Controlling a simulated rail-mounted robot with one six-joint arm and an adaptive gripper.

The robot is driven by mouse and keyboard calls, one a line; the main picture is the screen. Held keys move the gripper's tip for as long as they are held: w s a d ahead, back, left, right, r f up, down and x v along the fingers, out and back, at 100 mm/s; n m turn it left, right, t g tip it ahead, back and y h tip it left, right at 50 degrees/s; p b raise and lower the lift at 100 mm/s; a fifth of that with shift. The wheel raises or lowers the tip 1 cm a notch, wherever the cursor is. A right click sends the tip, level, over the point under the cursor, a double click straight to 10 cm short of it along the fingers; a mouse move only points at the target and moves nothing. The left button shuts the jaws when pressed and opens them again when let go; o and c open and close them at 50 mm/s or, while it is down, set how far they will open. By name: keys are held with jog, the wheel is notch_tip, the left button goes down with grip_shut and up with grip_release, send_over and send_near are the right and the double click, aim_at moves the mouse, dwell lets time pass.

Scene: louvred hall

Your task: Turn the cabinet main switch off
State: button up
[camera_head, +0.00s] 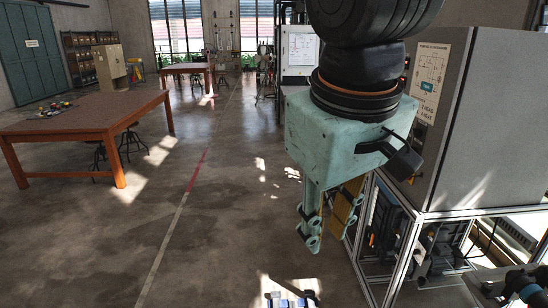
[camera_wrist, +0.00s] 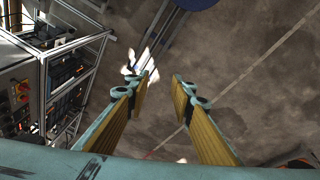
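The grey cabinet (camera_head: 490,120) stands at the right in the head view, with a diagram plate (camera_head: 430,75) on its face. My gripper (camera_head: 328,232) hangs in front of and to the left of it, pointing down and apart from it. In the wrist view the two yellow-padded fingers (camera_wrist: 163,88) stand apart with nothing between them. At the left edge of that view, a red switch on a yellow plate (camera_wrist: 21,91) shows on a panel, small and off to the side of the fingers. I cannot tell its setting. My arm and gripper hide part of the cabinet front in the head view.
A metal frame (camera_head: 402,262) with equipment stands below the cabinet. A brown table (camera_head: 75,118) with small objects is at the left, and green lockers (camera_head: 30,60) are behind it. The concrete floor (camera_head: 230,200) between is mostly clear.

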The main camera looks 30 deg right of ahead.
jog(key=w+d+f+n+g+h+b, duration=0.1)
jog(key=w+d+f+g+h+b, duration=0.15)
jog(key=w+d, duration=0.85)
jog(key=w+d+f+g+h+b, duration=0.25)
jog(key=w+d, duration=0.45)
jog(key=d, duration=0.8)
jog(key=w+d+f+n+g+h+b, duration=0.1)
jog(key=w+d+f+g+h+b, duration=0.2)
jog(key=w+d, duration=0.85)
jog(key=w+d+f+n+g+h+b, duration=0.1)
jog(key=w+d+f+h, duration=0.2)
jog(key=w+d+f, duration=0.3)
jog(key=w+d+f+n+g+h+b, duration=0.1)
jog(key=w+d+f+h, duration=0.3)
jog(key=d+f, duration=0.9)
jog(key=w+d+b, duration=0.1)
jog(key=w+d, duration=0.1)
jog(key=d, duration=0.5)
jog(key=shift+d+f, duration=0.15)
jog(key=shift+d, duration=0.1)
jog(key=shift+s+d, duration=0.1)
jog(key=shift+d, duration=0.05)
jog(key=x, duration=0.8)
jog(key=shift+d, duration=0.4)
jog(key=shift+s, duration=0.1)
jog(key=shift+s+d, duration=0.15)
jog(key=shift+d, duration=0.2)
